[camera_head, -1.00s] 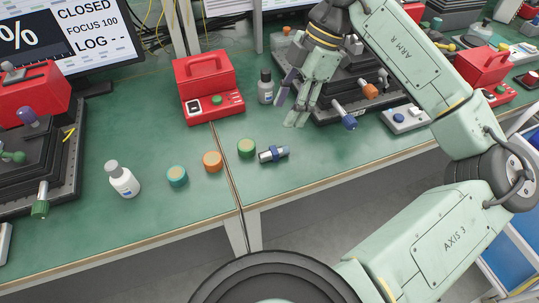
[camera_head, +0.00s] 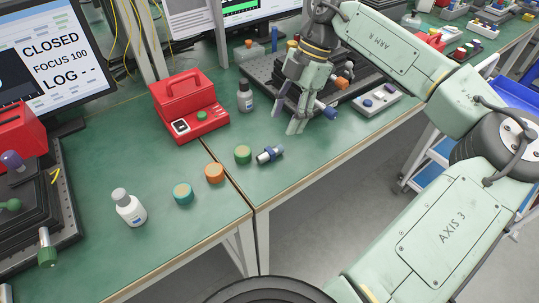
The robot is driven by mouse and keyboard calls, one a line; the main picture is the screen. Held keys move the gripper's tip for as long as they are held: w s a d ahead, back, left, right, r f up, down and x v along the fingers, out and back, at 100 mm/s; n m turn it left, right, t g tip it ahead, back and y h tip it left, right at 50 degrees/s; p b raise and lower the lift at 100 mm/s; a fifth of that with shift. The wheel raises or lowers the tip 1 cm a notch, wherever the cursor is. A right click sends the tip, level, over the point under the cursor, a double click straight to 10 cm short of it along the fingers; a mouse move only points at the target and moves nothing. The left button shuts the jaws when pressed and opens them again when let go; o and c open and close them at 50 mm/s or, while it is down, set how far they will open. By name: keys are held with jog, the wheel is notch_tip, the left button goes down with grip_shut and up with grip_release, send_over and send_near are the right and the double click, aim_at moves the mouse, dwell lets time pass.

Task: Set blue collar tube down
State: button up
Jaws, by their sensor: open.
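The blue collar tube (camera_head: 270,154) is a short silver cylinder with a blue band. It lies on its side on the green bench, just right of the green round cap (camera_head: 243,154). My gripper (camera_head: 287,119) is open, pointing down above and to the right of the tube, and apart from it. Nothing shows between its fingers. A tube with a blue end (camera_head: 327,111) sticks out of the black stage just right of my gripper.
An orange cap (camera_head: 214,173), a teal cap (camera_head: 183,193) and a white bottle (camera_head: 129,207) stand left of the tube. The black stage (camera_head: 262,76) is close behind my gripper. Bare bench lies in front.

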aim_at(271, 150)
jog(key=x, duration=0.4)
jog(key=shift+a+f+p, duration=0.1)
jog(key=shift+f+p, duration=0.05)
jog(key=shift+p, duration=0.2)
jog(key=shift+a+p+x, duration=0.1)
jog(key=shift+p+x, duration=0.45)
jog(key=shift+x, duration=0.75)
jog(key=shift+a+p+x, duration=0.15)
jog(key=shift+p+x, duration=0.35)
jog(key=shift+x, duration=0.8)
jog(key=shift+c, duration=0.5)
grip_shut()
